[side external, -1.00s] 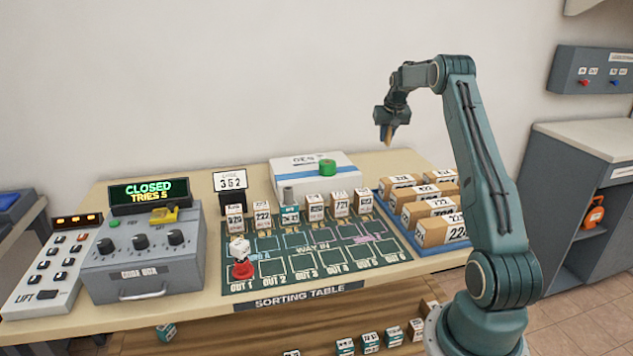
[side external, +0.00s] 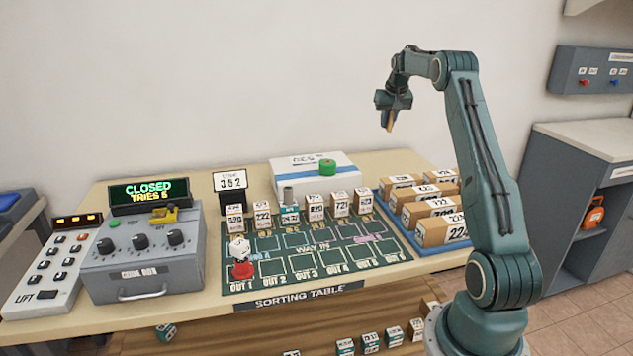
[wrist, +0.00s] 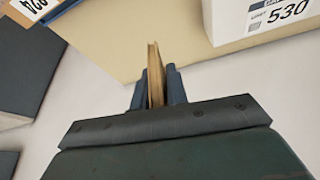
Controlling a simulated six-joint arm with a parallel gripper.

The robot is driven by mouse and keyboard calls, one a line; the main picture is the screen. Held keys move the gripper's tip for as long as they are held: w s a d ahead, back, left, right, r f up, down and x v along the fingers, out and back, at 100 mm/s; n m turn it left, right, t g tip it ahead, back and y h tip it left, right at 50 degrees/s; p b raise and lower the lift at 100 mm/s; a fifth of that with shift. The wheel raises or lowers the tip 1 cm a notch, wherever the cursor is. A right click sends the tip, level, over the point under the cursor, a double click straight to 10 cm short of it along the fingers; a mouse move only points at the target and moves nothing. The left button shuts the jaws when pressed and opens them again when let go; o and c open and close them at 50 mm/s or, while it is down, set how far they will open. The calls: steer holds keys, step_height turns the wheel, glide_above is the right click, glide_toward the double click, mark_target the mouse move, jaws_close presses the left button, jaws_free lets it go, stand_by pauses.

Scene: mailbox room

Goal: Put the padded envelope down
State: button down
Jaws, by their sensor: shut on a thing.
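My gripper (side external: 389,118) is high above the back right of the sorting table (side external: 420,164). It is shut on the padded envelope, a thin tan piece that hangs edge-on below the fingers in the side view (side external: 391,124). In the wrist view the envelope (wrist: 154,75) stands on edge between the two dark fingers (wrist: 154,88). It touches nothing but the gripper. Its faces and any label are hidden.
A blue tray of labelled boxes (side external: 434,207) stands at the right of the table. Several labelled parcels line the green sorting mat (side external: 285,289). The code box (side external: 142,268) stands left.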

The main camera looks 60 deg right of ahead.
steer(key=w+a+n+t+y, duration=0.1)
steer(key=w+a+n+y, duration=0.1)
steer(key=w+a+n, duration=0.5)
steer(key=n+y, duration=0.5)
steer(key=n, duration=0.8)
glide_above(290, 243)
steer(key=s, duration=0.1)
steer(key=shift+g, duration=0.3)
steer(key=f, duration=1.3)
steer(key=d+f, duration=0.1)
steer(key=f, duration=0.5)
steer(key=shift+f, duration=0.25)
steer(key=shift+f, duration=0.1)
steer(key=c, duration=1.7)
jaws_free()
steer(key=shift+c, duration=0.2)
steer(key=o, duration=0.4)
steer(key=shift+c, duration=0.2)
